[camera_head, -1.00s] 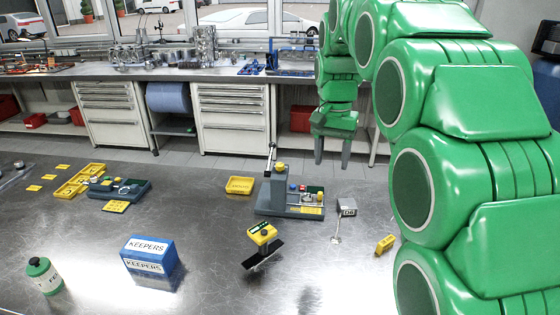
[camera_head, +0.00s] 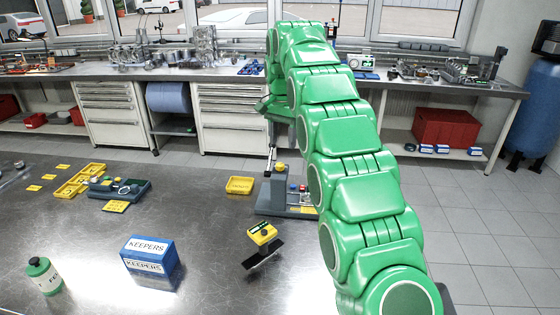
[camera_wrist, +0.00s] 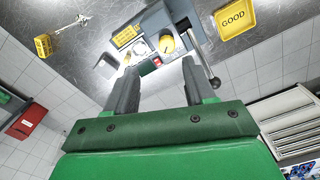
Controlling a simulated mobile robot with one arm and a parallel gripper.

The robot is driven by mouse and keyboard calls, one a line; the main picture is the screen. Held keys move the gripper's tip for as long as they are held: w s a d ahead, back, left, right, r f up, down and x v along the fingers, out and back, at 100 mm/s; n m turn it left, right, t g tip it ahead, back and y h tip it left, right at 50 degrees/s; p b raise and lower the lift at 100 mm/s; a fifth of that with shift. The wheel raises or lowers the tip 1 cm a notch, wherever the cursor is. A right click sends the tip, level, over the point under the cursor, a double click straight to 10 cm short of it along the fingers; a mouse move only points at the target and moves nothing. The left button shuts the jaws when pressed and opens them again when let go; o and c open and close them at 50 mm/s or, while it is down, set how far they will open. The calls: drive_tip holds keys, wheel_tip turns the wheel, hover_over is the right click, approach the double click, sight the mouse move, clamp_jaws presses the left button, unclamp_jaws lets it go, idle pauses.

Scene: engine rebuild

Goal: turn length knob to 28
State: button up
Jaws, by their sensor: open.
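The grey bench fixture (camera_head: 269,195) stands near the far edge of the metal table, with a yellow knob (camera_head: 281,167) on top of its column and small coloured buttons on its base. My arm hides its right part. In the wrist view the yellow knob (camera_wrist: 167,44) shows beyond my fingertips, beside a pale dial or disc. I cannot read a length scale or tell which knob is the length knob. My gripper (camera_wrist: 160,66) is open and empty, its fingers pointing towards the fixture, apart from the knob. In the head view it is mostly hidden behind my arm.
A yellow GOOD tray (camera_wrist: 234,20) lies beside the fixture, with a dark lever (camera_wrist: 205,68) between. A yellow-topped tool (camera_head: 262,235), a blue KEEPERS box (camera_head: 150,262) and a green bottle (camera_head: 44,277) stand nearer. A small yellow block (camera_wrist: 43,46) lies at the wrist view's left.

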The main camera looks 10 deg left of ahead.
sight(280, 164)
drive_tip(key=shift+w+a+f, duration=0.3)
drive_tip(key=shift+a+f, duration=0.1)
drive_tip(key=shift+a, duration=0.05)
drive_tip(key=shift+f, duration=3.8)
clamp_jaws()
